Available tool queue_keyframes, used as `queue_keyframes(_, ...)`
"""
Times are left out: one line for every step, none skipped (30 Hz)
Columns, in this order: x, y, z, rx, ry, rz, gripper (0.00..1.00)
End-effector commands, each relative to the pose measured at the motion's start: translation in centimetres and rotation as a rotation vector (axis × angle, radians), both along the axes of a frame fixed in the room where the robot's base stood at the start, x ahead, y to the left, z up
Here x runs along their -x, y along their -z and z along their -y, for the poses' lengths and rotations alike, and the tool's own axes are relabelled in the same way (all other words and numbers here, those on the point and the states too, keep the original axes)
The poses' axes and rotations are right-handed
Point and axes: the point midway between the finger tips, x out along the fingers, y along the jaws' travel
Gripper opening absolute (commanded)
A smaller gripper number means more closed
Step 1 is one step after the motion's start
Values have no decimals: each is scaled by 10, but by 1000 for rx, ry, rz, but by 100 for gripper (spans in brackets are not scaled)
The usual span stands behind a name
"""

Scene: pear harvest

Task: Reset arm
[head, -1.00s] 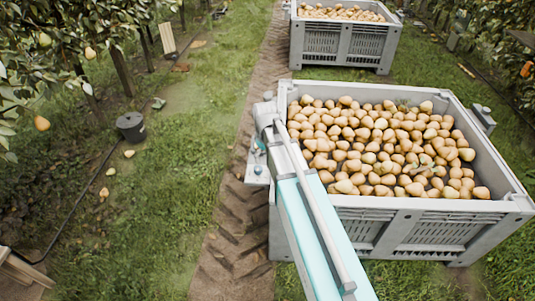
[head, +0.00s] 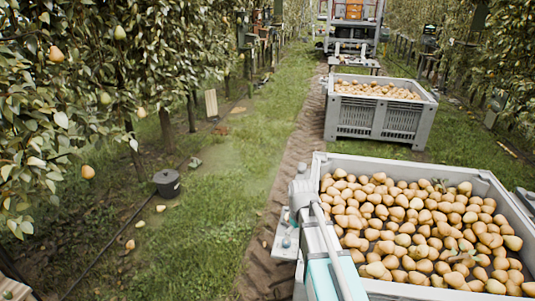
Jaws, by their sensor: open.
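My arm (head: 322,262) rises from the bottom of the head view at the left side of the near grey crate (head: 345,158). Its upper joint (head: 303,196) shows beside the crate's left wall, and a small grey and teal part of mine hangs just below it. My gripper itself cannot be made out in this view. The near crate is filled with yellow-brown pears (head: 420,225).
A second grey crate (head: 375,121) of pears stands farther along the row, with a vehicle (head: 352,28) behind it. Pear trees (head: 60,110) line the left. A dark bucket (head: 167,183) and fallen pears lie left. The grass strip (head: 225,190) between is mostly clear.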

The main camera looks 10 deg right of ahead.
Motion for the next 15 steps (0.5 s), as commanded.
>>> queue_keyframes(3,-2,0,0,5,0,93)
queue_keyframes(5,-4,0,0,11,0,93)
queue_keyframes(9,-7,0,0,20,0,93)
queue_keyframes(12,-9,0,0,30,0,93)
queue_keyframes(17,-12,0,0,43,0,93)
queue_keyframes(23,-17,0,0,61,0,93)
queue_keyframes(29,-20,0,0,79,0,93)
queue_keyframes(35,-24,0,0,97,0,93)
queue_keyframes(44,-30,0,0,124,0,93)
queue_keyframes(50,-34,0,0,146,0,93)
queue_keyframes(57,-39,0,0,168,0,93)
queue_keyframes(66,-44,0,0,198,0,93)
queue_keyframes(73,-48,0,0,220,0,93)
queue_keyframes(79,-52,0,0,243,0,93)
queue_keyframes(86,-57,0,0,271,0,93)
